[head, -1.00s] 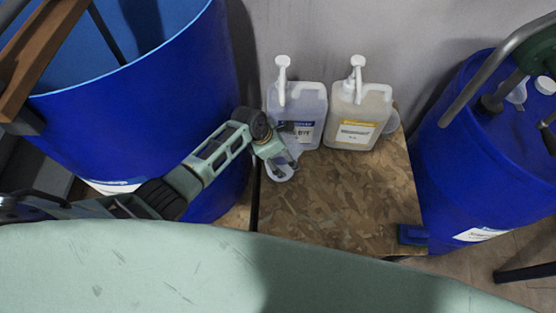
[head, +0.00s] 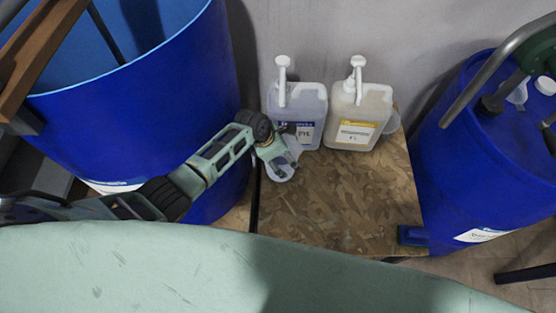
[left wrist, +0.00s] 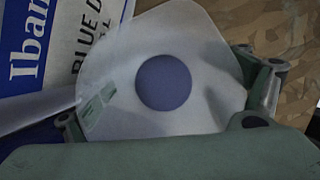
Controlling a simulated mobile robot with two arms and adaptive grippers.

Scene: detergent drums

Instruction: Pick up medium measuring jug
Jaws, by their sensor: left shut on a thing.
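A translucent white measuring jug (head: 281,172) is at the left end of the chipboard top, in front of the blue-labelled bottle. My left gripper (head: 284,160) is over it from the left and partly hides it. In the left wrist view the jug (left wrist: 205,75) fills the middle, with a round bluish patch inside. The left gripper's fingers (left wrist: 165,105) show on both sides of it and are shut on the jug. I cannot tell whether its base touches the board. My right gripper is not in view.
A blue-labelled pump bottle (head: 309,99) and a yellow-labelled one (head: 366,106) stand behind. A clear vessel (head: 392,122) is partly hidden at right. Blue drums (head: 130,125) (head: 450,160) flank the chipboard top (head: 340,200), whose front is clear.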

